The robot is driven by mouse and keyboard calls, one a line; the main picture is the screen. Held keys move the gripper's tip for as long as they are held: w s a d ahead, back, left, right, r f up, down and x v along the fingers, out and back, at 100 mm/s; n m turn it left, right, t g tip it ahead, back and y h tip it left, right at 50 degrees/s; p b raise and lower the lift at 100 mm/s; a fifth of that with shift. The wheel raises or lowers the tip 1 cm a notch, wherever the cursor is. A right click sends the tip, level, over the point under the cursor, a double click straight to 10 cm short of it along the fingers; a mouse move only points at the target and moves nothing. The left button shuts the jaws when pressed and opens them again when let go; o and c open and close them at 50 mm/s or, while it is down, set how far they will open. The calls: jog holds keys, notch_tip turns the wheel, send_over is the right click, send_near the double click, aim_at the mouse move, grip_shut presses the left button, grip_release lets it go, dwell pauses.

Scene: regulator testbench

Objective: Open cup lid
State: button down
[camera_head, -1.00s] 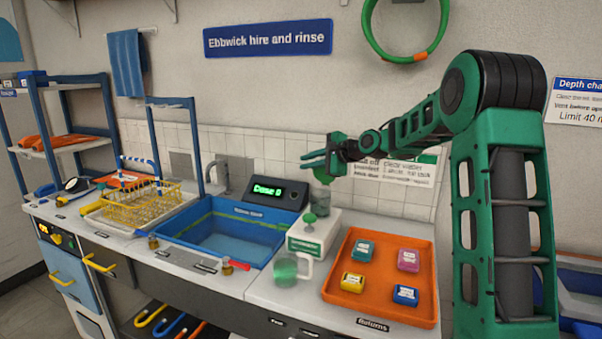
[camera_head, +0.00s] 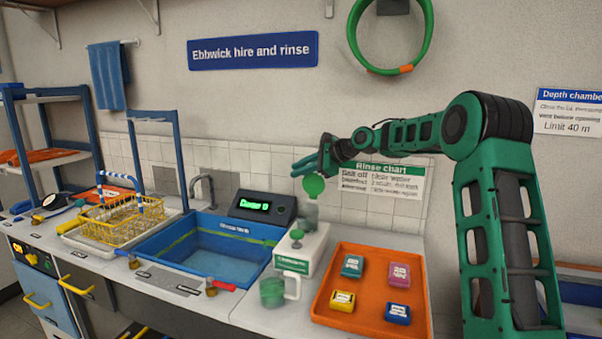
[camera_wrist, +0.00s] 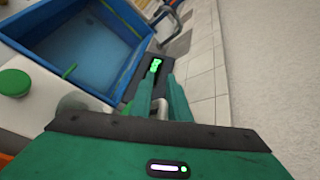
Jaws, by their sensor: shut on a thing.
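A round green lid (camera_head: 313,187) stands tilted on edge, its face toward the head camera, just under my gripper. My gripper (camera_head: 304,168) is shut on it, though the exact contact point is unclear. A clear, greyish cup (camera_head: 309,210) is directly below the lid, behind the white box; whether the two touch is hard to tell. In the wrist view my fingers (camera_wrist: 160,95) are close together, with something pale between them.
The white box (camera_head: 303,252) has a green knob (camera_head: 296,234). An orange tray (camera_head: 372,322) with several small packs lies right of it. A blue basin (camera_head: 205,245) and a display (camera_head: 262,207) are left. The wall is close behind my gripper.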

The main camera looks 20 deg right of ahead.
jog(key=shift+d+f, duration=0.45)
jog(key=shift+f, duration=0.05)
jog(key=c, duration=1.8)
grip_release()
jog(key=shift+w, duration=0.1)
jog(key=shift+a+r, duration=0.2)
jog(key=v, duration=1)
jog(key=shift+d, duration=0.2)
